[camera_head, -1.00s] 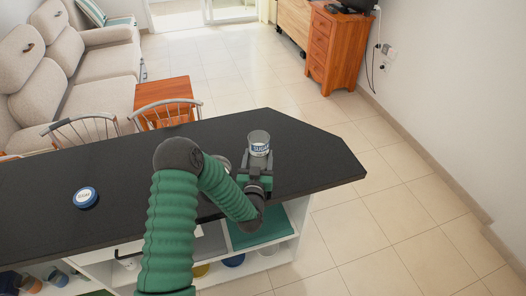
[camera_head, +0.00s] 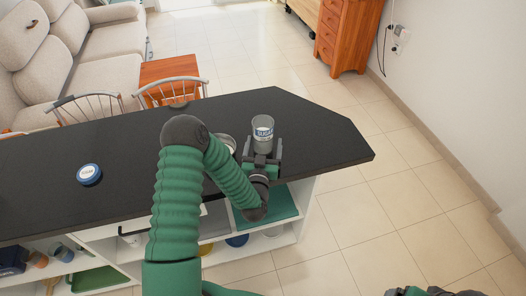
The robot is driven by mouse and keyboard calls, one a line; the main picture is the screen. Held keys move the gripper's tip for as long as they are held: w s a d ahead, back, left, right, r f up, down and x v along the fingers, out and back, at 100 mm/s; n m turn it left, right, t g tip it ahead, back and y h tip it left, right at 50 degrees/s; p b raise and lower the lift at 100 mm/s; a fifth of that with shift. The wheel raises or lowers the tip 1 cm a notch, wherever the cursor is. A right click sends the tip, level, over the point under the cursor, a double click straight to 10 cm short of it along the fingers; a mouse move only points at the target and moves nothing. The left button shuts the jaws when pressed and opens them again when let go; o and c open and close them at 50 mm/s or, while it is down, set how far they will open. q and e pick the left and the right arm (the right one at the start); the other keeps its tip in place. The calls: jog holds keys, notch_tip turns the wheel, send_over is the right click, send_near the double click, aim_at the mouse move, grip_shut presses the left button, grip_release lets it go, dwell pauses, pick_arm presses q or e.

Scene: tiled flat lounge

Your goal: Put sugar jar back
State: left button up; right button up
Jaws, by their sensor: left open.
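The sugar jar (camera_head: 263,134) is a clear open-topped jar with a blue and white label, upright on the right part of the black counter (camera_head: 320,135). My left gripper (camera_head: 263,149) is open at the jar's near side, with its fingers by the jar's lower part. Whether the fingers touch it I cannot tell. A round blue and white lid (camera_head: 89,174) lies flat on the left part of the counter. A piece of my right arm or gripper (camera_head: 432,291) shows at the bottom right edge; its fingers cannot be made out.
A pale round dish or lid (camera_head: 228,143) is partly hidden behind my left arm. Open shelves (camera_head: 110,248) under the counter hold cups and a green tray (camera_head: 100,279). Chairs (camera_head: 170,92) stand beyond the counter. Tiled floor at the right is clear.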

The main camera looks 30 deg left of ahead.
pick_arm(q)
jog(key=b+v, duration=0.1)
jog(key=v, duration=1)
jog(key=shift+f, duration=0.1)
jog(key=shift+s, duration=0.15)
jog(key=shift+a, duration=0.2)
jog(key=shift+d, duration=0.15)
